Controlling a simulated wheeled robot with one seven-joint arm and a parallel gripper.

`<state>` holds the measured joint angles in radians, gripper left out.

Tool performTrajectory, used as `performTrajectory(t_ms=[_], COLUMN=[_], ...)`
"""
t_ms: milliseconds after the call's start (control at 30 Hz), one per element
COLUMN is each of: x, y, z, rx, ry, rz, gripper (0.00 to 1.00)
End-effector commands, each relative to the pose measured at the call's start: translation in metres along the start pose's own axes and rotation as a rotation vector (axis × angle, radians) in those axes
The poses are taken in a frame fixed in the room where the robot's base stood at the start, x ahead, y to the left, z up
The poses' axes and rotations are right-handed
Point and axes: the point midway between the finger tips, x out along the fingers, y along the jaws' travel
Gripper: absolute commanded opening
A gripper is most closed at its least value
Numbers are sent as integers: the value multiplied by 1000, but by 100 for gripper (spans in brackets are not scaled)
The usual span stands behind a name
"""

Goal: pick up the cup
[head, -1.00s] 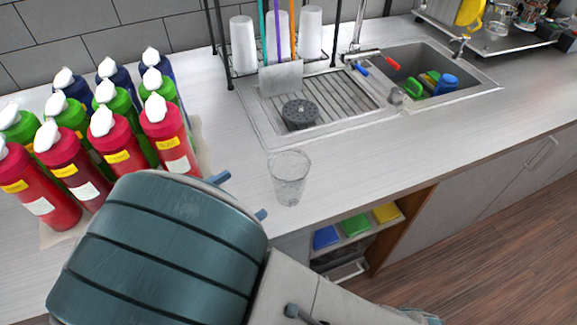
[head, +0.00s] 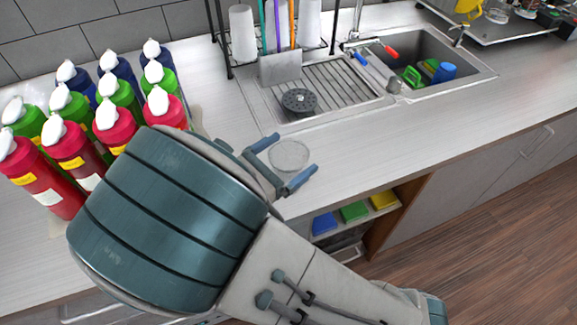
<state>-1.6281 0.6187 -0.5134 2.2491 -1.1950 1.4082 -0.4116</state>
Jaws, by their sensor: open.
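The clear cup (head: 289,154) stands on the pale counter near its front edge, with mostly its round rim showing. My gripper (head: 289,162) is open, with one blue-grey finger at the cup's upper left and the other at its lower right. The cup's rim shows between the fingers. The lower part of the cup is hidden behind my gripper and arm, and I cannot tell whether the fingers touch it.
Several red, green and blue bottles (head: 116,127) stand close together at the left. A ridged drainer (head: 335,88) with a sink (head: 405,65) lies behind the cup. The counter to the right (head: 430,125) is clear. Open shelves (head: 345,222) lie below the counter edge.

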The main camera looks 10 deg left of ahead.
Motion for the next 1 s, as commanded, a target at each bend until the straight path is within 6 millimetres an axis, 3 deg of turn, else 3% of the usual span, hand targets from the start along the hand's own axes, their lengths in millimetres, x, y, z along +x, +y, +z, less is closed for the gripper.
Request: performTrajectory(t_ms=[300,500,1000], x=[6,6,5], y=[0,0,0], z=[0,0,8], rx=[0,0,2], ry=[0,0,3], rz=[0,0,1], gripper=[94,41,40])
